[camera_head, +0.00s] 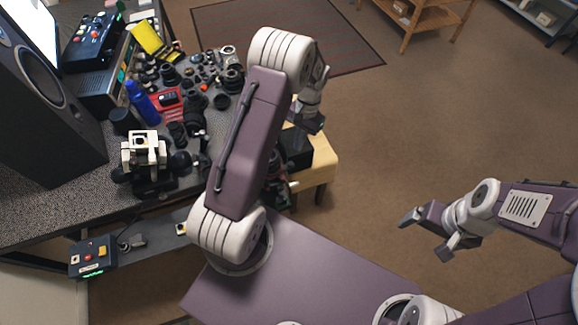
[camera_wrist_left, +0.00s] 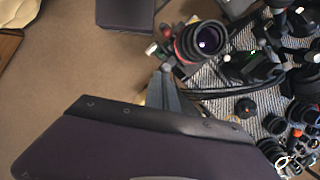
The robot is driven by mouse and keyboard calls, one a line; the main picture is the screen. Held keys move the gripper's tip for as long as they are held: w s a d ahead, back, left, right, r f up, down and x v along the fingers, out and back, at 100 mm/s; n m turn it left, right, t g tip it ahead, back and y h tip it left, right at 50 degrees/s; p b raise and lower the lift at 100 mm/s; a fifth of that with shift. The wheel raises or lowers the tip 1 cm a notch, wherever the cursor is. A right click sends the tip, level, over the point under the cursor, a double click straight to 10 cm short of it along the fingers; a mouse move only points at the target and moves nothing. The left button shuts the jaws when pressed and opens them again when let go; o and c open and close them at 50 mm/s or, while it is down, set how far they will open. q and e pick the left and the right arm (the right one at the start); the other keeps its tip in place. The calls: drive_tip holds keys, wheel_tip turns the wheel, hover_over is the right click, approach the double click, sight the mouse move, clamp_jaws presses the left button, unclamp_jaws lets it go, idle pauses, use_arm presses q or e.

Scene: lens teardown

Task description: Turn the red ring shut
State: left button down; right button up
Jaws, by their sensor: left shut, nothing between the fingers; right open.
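A black lens barrel (camera_wrist_left: 203,38) points toward the camera in the left wrist view, with a red ring (camera_wrist_left: 180,48) around its lower left side. My left gripper (camera_wrist_left: 165,72) is shut and empty, its tip just left of and below the red ring. I cannot tell whether it touches the ring. In the head view my left gripper (camera_head: 312,124) is at the desk's right end, beside the yellow stool, and my arm hides much of the lens area. My right gripper (camera_head: 428,232) is open and empty over the floor at the right.
The desk holds many loose lenses and parts (camera_head: 200,75), a blue bottle (camera_head: 142,100), a white-and-black device (camera_head: 145,150) and a large speaker (camera_head: 40,100). A control box (camera_head: 92,257) sits at the lower left. A yellow stool (camera_head: 322,160) stands at the desk's right.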

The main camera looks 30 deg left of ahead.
use_arm(q)
drive_tip(key=p, duration=0.1)
hover_over(287, 168)
drive_tip(key=d, duration=0.2)
drive_tip(key=w+x, duration=0.2)
drive_tip(key=x, duration=0.5)
drive_tip(key=s+p, duration=0.1)
drive_tip(key=s+f+p, duration=0.1)
drive_tip(key=s, duration=0.1)
drive_tip(key=shift+s+f, duration=0.15)
drive_tip(key=shift+f, duration=0.05)
use_arm(e)
wheel_tip(287, 168, up, 3)
drive_tip(key=shift+s+a+r, duration=0.15)
drive_tip(key=shift+r, duration=0.05)
use_arm(q)
drive_tip(key=shift+d, duration=0.1)
